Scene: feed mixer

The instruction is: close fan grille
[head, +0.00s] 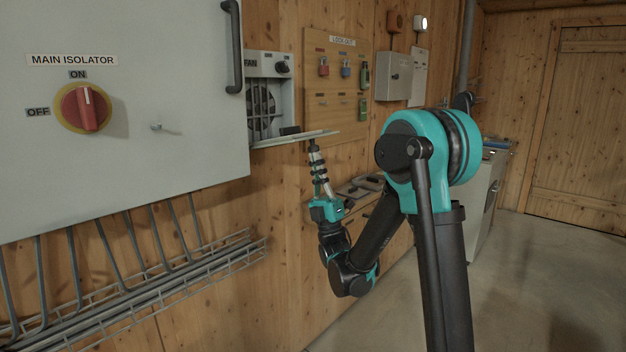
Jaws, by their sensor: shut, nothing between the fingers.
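The fan unit (286,103) is a pale box on the wooden wall, partly hidden by the grey cabinet. Its dark round fan (262,106) shows uncovered. The fan grille (280,141) is open: a thin pale flap seen almost edge-on, standing out roughly level from the bottom of the fan unit. My gripper (312,143) is shut and points upward just under the grille's outer part, with nothing in it. Its tip is at the grille's underside; I cannot tell whether it touches.
The grey cabinet with its red main isolator (86,108) and dark handle (233,47) stands in the left foreground. A lock-out board (338,88) hangs right of the fan. A wire cable tray (150,290) juts out below the cabinet. The floor (545,270) at right is clear.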

